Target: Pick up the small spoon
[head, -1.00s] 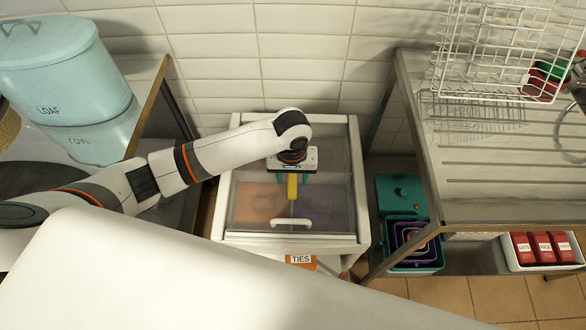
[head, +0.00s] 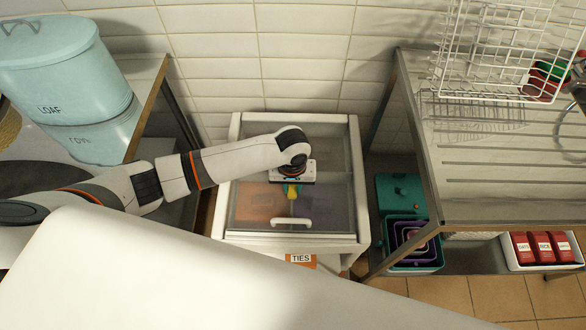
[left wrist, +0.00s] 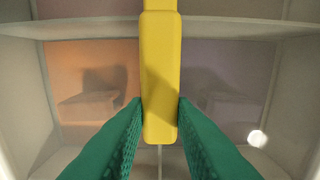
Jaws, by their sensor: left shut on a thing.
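My left gripper (head: 291,186), with green fingers, is over the middle of the white cabinet (head: 235,238). It is shut on a yellow handle-like piece (left wrist: 160,75), which runs up and out of the left wrist view between the fingertips. I see no spoon bowl, so I cannot tell whether this is the small spoon. Beneath it are an orange section (left wrist: 95,75) on the left and a purple one (left wrist: 225,75) on the right, with a divider between them. My right gripper is not in view.
A white handle (head: 291,222) is at the cabinet's front, above a "TIES" label (head: 300,259). A metal counter (head: 480,180) with a white wire rack (head: 500,50) is on the right. Green containers (head: 405,200) stand beneath.

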